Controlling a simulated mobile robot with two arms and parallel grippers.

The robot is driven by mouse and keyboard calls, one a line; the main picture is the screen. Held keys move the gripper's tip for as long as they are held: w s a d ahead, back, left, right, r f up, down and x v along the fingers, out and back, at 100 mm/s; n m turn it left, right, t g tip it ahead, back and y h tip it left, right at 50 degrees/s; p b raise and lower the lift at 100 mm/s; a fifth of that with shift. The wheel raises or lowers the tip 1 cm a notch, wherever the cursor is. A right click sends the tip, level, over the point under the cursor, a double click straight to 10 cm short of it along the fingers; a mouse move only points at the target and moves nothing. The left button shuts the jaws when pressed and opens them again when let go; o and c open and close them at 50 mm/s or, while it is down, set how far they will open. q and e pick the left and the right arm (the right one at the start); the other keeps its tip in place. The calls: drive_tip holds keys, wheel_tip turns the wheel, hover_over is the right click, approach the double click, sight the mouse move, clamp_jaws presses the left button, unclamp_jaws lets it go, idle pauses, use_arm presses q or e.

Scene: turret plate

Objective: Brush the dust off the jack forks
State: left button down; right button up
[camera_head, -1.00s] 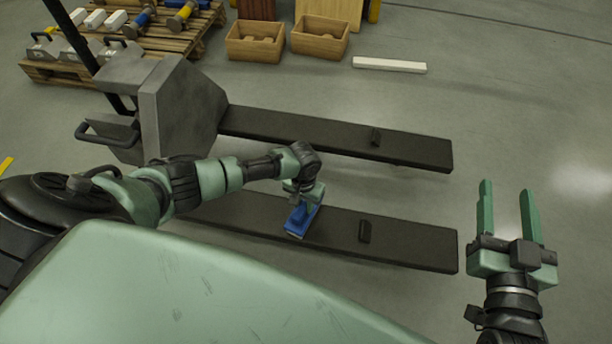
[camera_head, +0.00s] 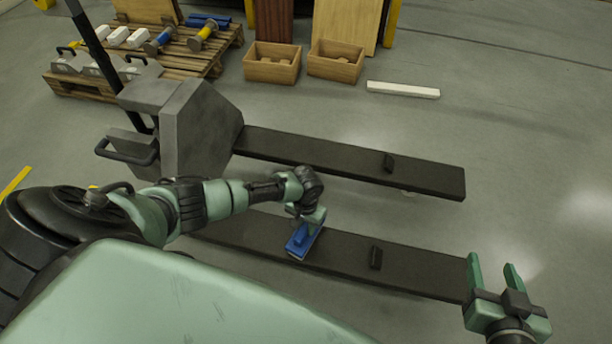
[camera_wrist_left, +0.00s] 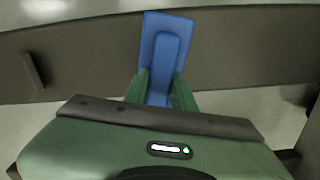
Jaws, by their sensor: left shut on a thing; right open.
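The pallet jack (camera_head: 188,125) has two dark forks running to the right. The far fork (camera_head: 340,162) is clear of my arms. The near fork (camera_head: 345,258) lies under my left arm. My left gripper (camera_head: 308,226) is shut on a blue brush (camera_head: 303,243), which is at the near fork's top around its middle; contact is hard to tell. In the left wrist view the blue brush (camera_wrist_left: 166,50) sits between the green fingers over the dark fork (camera_wrist_left: 90,55). My right gripper (camera_head: 494,276) is open and empty by the near fork's tip. No dust can be made out.
Wooden crates (camera_head: 272,70), a white bar (camera_head: 403,90) and a loaded pallet (camera_head: 85,88) stand at the back. The floor on the right is free.

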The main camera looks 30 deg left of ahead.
use_arm(q)
drive_tip(key=shift+r, duration=0.8)
drive_tip(key=shift+r+p, duration=0.15)
drive_tip(key=shift+p, duration=0.2)
drive_tip(key=shift+r+p, duration=0.3)
drive_tip(key=shift+p, duration=0.1)
drive_tip(key=shift+r+p, duration=1.55)
drive_tip(key=shift+p, duration=0.25)
drive_tip(key=shift+r, duration=0.1)
use_arm(e)
drive_tip(key=s+d+f+g+h, duration=0.1)
drive_tip(key=s+d+f+g, duration=0.3)
drive_tip(key=s, duration=0.3)
drive_tip(key=s+d+f+g+h, duration=0.2)
drive_tip(key=s+f+g, duration=0.1)
drive_tip(key=s+g, duration=0.3)
use_arm(q)
drive_tip(key=shift+r+p, duration=0.5)
drive_tip(key=shift+p, duration=0.2)
drive_tip(key=shift+r+p, duration=0.65)
drive_tip(key=shift+p, duration=0.05)
use_arm(e)
drive_tip(key=s+x, duration=0.2)
drive_tip(key=x, duration=0.6)
drive_tip(key=shift+w+f, duration=0.25)
drive_tip(key=shift+f, duration=0.4)
